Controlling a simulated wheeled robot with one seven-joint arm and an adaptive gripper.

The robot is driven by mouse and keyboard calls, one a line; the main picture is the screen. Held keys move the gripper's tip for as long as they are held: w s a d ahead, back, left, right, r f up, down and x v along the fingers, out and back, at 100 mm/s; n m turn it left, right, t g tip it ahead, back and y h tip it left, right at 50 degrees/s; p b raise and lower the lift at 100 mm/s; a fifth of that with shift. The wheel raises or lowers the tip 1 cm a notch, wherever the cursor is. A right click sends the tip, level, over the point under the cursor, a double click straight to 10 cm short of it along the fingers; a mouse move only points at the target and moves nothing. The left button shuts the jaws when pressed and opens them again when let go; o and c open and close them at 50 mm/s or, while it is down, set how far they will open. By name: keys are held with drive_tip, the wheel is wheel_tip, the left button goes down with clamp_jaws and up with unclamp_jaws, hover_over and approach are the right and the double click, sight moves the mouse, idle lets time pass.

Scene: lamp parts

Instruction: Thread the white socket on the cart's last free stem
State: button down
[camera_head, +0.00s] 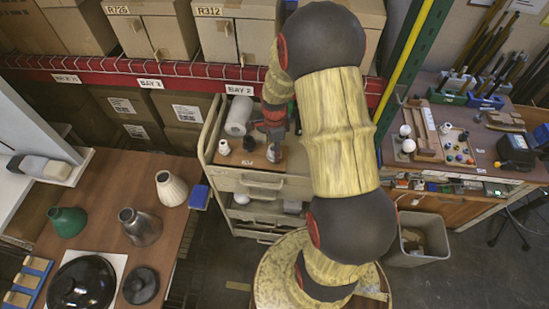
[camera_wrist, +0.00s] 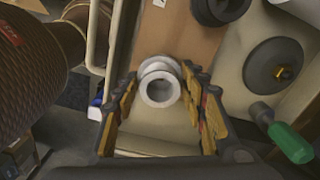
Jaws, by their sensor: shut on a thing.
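My gripper (camera_head: 274,136) is over the right part of the cart's top (camera_head: 237,160). In the wrist view my gripper (camera_wrist: 165,108) is shut on the white socket (camera_wrist: 160,88), a pale ringed piece whose round opening faces the camera. In the head view a pale grey form (camera_head: 274,154) shows just below my gripper and seems to be this socket. A white piece (camera_head: 224,147) and a black piece (camera_head: 249,144) stand apart on the cart's top to its left. The stem under the held socket is hidden, so I cannot tell whether they touch.
The left table holds a green shade (camera_head: 67,221), a grey shade (camera_head: 140,226) and a cream shade (camera_head: 171,188). A grey bin (camera_head: 418,240) stands right. The wrist view shows a dark disc (camera_wrist: 274,66) and a green-handled tool (camera_wrist: 290,142).

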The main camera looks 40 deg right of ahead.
drive_tip(key=shift+s+a+f+m, duration=0.1)
drive_tip(key=shift+a+m, duration=0.1)
drive_tip(key=shift+m, duration=0.5)
drive_tip(key=m, duration=0.3)
drive_tip(key=c, duration=1.5)
unclamp_jaws()
drive_tip(key=shift+m, duration=0.7)
drive_tip(key=shift+o, duration=1.2)
drive_tip(key=shift+a, duration=0.1)
drive_tip(key=shift+o, duration=1.4)
wheel_tip(320, 180, up, 12)
